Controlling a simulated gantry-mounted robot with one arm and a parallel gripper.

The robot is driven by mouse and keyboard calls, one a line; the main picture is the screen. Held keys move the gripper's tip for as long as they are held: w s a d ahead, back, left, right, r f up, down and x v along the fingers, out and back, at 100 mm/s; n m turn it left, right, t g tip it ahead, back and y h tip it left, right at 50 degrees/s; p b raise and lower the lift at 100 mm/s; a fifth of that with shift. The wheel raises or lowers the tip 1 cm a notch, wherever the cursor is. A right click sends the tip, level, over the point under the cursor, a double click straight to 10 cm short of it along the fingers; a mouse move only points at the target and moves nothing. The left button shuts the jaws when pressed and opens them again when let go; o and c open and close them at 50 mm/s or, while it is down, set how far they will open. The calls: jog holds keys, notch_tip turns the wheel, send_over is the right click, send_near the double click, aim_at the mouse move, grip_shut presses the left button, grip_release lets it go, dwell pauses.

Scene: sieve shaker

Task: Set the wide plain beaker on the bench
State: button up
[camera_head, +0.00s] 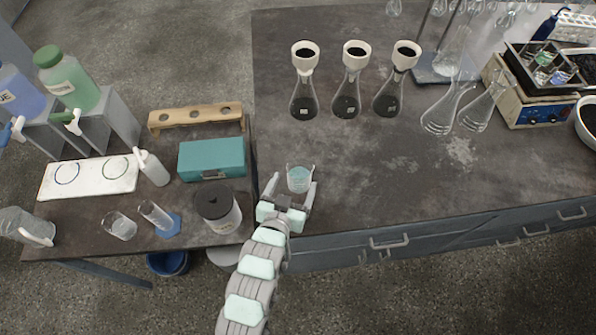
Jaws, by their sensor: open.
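A small clear beaker (300,178) with a pale teal tint inside stands upright near the front left corner of the large dark bench (330,205). My gripper (291,186) is open, with one finger to each side of this beaker; I cannot tell whether either finger touches it. Another clear, low, wide beaker (119,226) stands on the smaller left bench (85,242), well away from my gripper. The frame does not clearly show which of the two is the wide plain one.
Several funnel-topped flasks (346,100) stand behind my gripper on the large bench. A black-lidded jar (218,209) and a teal box (212,158) are to its left. The bench right of the beaker is clear.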

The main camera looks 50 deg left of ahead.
jog(key=shift+p+v, duration=0.4)
jog(key=shift+v, duration=1)
